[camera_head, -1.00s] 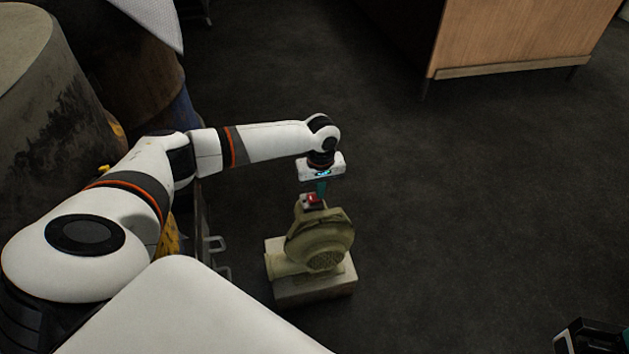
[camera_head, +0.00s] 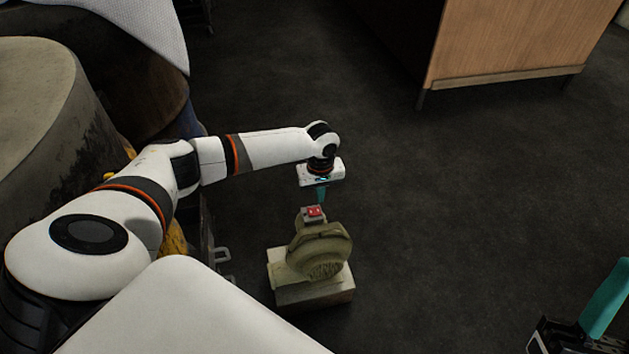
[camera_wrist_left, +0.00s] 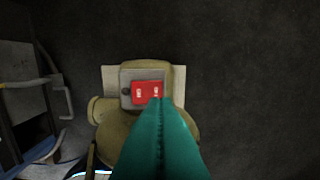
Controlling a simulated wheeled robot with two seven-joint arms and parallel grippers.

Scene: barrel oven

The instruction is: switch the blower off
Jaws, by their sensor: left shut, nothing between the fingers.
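The blower (camera_head: 322,252) is an olive-green snail-shaped housing on a pale block (camera_head: 318,292) on the floor. On its top is a grey switch box with a red rocker switch (camera_head: 314,211). In the left wrist view the red switch (camera_wrist_left: 146,92) shows two small white marks, too small to read. My left gripper (camera_head: 321,198) points down just above the switch, its teal fingers shut and empty. In the left wrist view the fingertips (camera_wrist_left: 158,101) overlap the switch's lower right edge. My right gripper (camera_head: 603,300) is partly in view at the lower right, its jaw opening unclear.
A large grey drum-like body (camera_head: 45,110) stands at the left. Wire handles (camera_head: 223,262) stick out left of the blower. A wooden cabinet (camera_head: 520,45) stands at the back right. The dark floor (camera_head: 450,200) right of the blower is clear.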

